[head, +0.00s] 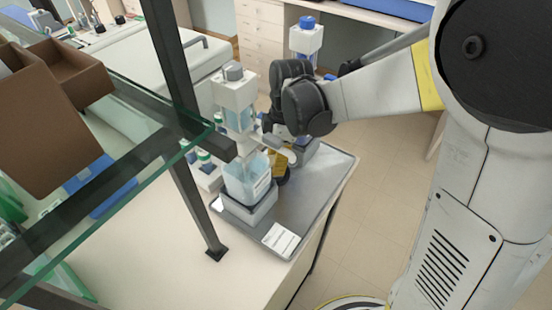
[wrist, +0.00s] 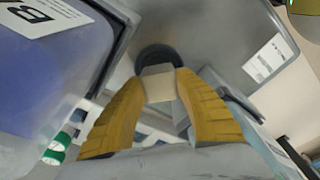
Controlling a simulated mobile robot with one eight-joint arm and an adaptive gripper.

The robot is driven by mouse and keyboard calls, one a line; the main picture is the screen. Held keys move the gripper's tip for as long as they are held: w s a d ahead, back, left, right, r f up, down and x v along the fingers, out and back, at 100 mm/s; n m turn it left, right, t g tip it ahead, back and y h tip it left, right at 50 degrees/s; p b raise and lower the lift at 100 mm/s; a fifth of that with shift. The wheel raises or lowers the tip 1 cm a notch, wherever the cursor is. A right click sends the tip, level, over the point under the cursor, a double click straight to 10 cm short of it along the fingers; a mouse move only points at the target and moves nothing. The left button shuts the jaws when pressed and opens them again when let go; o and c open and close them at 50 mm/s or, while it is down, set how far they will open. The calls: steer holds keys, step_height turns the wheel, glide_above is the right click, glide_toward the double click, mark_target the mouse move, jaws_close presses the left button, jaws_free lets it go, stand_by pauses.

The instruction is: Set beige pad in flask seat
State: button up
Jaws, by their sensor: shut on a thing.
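My gripper (wrist: 162,84) has yellow ribbed fingers and is shut on the beige pad (wrist: 160,87), a small pale block between the fingertips. A black round piece (wrist: 158,56) shows just beyond the pad; whether this is the flask seat, and whether the pad touches it, I cannot tell. In the head view my gripper (head: 281,160) is low over the grey metal tray (head: 318,190), right of a clear container of blue liquid (head: 246,182). The pad is not clearly visible there.
Containers flank my gripper closely: a blue one with a "B" label (wrist: 45,75) at left and a clear one (wrist: 265,150) at lower right. A glass shelf (head: 130,175) on dark posts stands at left. The tray's front right is clear, with a white label (head: 281,240).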

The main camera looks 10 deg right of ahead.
steer(key=shift+f+b, duration=0.3)
steer(key=shift+f, duration=0.4)
steer(key=shift+f+b, duration=0.5)
steer(key=shift+f, duration=0.2)
steer(key=o, duration=1.3)
steer(key=shift+c, duration=0.2)
steer(key=shift+r, duration=0.1)
steer(key=r, duration=0.4)
steer(key=d+r, duration=0.1)
steer(key=r, duration=0.7)
steer(key=shift+d, duration=0.25)
steer(key=shift+s+d+r+m, duration=0.15)
steer(key=shift+s+d+m, duration=0.1)
steer(key=shift+s+m, duration=0.2)
steer(key=s+d+m+t+h, duration=0.1)
steer(key=s+d+m+t, duration=0.6)
steer(key=s+m, duration=0.4)
steer(key=m, duration=0.5)
steer(key=shift+s+d, duration=0.35)
steer(key=shift+s, duration=0.05)
